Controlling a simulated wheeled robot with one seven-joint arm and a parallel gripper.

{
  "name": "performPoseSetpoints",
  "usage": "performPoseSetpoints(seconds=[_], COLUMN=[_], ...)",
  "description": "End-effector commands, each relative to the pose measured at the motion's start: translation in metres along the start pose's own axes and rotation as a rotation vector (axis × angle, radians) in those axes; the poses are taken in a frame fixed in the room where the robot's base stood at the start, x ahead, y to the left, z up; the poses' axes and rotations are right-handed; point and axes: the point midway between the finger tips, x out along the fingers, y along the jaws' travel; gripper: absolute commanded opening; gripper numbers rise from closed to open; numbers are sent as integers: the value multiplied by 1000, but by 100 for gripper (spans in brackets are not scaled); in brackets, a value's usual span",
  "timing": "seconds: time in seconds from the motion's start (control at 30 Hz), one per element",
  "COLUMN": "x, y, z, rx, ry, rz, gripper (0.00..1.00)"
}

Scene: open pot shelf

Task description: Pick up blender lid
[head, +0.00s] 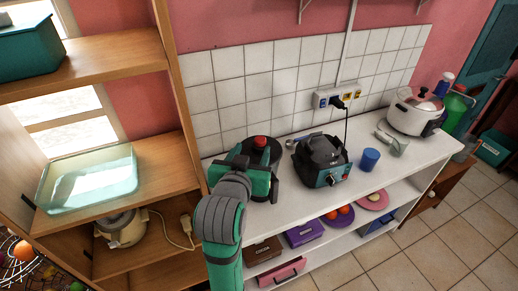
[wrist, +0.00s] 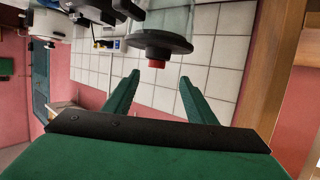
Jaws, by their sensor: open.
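The blender lid (wrist: 162,42) is a black disc with a red knob, seated on a clear blender jug (wrist: 168,18). It appears upside down in the wrist view, with the knob towards my gripper. In the head view, the lid (head: 262,153) with its red knob shows just beyond my gripper, which hides most of the jug. My gripper (wrist: 159,77) is open and empty. Its two green fingers point at the lid, one to each side of the knob in the picture, with a visible gap before it.
A black and teal appliance (head: 322,162) stands right of the blender on the white counter (head: 405,165). A blue cup (head: 370,159) and a white cooker (head: 415,112) are farther right. A wooden shelf (head: 170,140) rises close on the left. The tiled wall (head: 290,85) is behind.

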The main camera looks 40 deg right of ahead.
Motion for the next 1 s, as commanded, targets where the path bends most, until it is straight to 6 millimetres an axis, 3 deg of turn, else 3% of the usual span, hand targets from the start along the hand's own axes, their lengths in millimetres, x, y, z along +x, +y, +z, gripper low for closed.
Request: performPoseSetpoints(seconds=[0.2,0.47,0.73,1.0], x=[32,50,86,96], y=[-3,0,9,9], z=[1,2,4,5], rx=[-3,-2,1,0], ry=[-2,0,-1,1], rz=[-4,-3,3,2], gripper=[51,51,51,51])
